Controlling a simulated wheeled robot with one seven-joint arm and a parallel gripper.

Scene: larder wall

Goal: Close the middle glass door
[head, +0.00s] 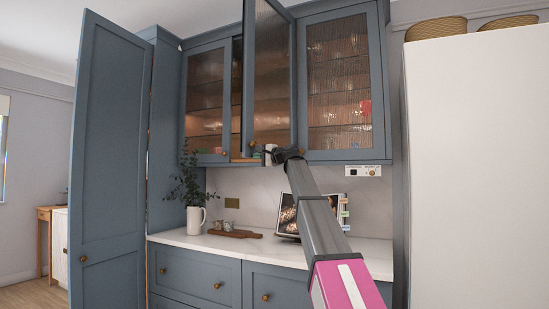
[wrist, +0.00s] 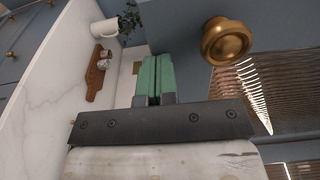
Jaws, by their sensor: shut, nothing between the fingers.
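The middle glass door (head: 271,75) is a blue-grey framed, reeded-glass door. It stands open, swung out from the wall cupboard, with a gap to the shelves at its left. Its brass knob (head: 251,144) is low on its left side. A brass knob, seemingly the same one, shows large in the wrist view (wrist: 228,41), close to the right of my fingers. My gripper (head: 268,150) is at the door's lower edge, its green fingers (wrist: 153,76) shut together and empty. Whether the fingers touch the door I cannot tell.
Closed glass doors flank it at left (head: 207,95) and right (head: 340,85). A tall blue door (head: 110,150) stands open at left. The counter (head: 375,252) below carries a white jug (head: 195,219) with foliage, a wooden board (head: 235,233) and a propped picture or screen (head: 288,217).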

